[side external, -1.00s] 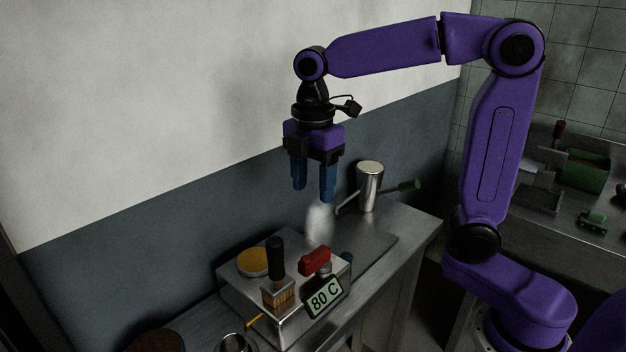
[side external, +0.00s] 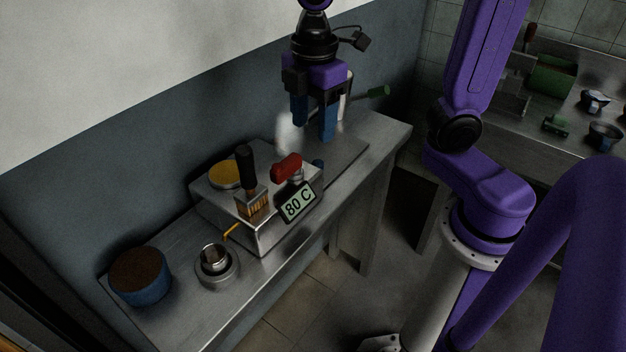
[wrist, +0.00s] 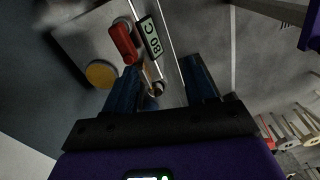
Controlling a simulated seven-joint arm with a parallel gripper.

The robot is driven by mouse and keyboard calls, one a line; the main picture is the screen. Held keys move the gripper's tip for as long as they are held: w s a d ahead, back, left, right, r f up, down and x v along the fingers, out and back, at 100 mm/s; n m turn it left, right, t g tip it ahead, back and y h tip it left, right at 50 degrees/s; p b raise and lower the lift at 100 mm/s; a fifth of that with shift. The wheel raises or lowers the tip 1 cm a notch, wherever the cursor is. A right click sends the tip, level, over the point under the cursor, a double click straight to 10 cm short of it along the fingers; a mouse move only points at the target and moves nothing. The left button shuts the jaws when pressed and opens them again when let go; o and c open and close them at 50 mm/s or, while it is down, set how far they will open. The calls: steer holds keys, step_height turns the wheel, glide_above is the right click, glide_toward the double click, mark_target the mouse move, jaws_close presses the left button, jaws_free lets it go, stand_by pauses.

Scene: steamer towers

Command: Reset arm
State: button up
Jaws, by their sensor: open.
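My gripper (side external: 314,118) hangs with its blue fingers pointing down over the back part of the metal bench (side external: 185,250). Its fingers are apart with nothing between them. In the wrist view my gripper (wrist: 160,85) also shows spread fingers, with the metal box's red handle and display beyond them. The metal box (side external: 275,228) on the bench has a red handle (side external: 287,166) and a display (side external: 299,203) reading "80 C". White steam (side external: 286,132) rises beside the fingers.
A black-handled brush (side external: 248,180) and a yellow disc (side external: 225,174) are on the box. A small metal cup (side external: 214,257) and a blue tub (side external: 141,278) stand at the near left. Another counter (side external: 575,110) stands at right.

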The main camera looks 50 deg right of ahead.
steer(key=s+d+f+m, duration=0.1)
steer(key=s+d+f, duration=0.1)
steer(key=s, duration=0.5)
steer(key=s+d+f+m, duration=0.2)
steer(key=s+f, duration=0.2)
steer(key=s, duration=0.3)
steer(key=shift+s+d+f+m, duration=0.25)
steer(key=shift+s+m, duration=0.05)
steer(key=shift+s, duration=0.1)
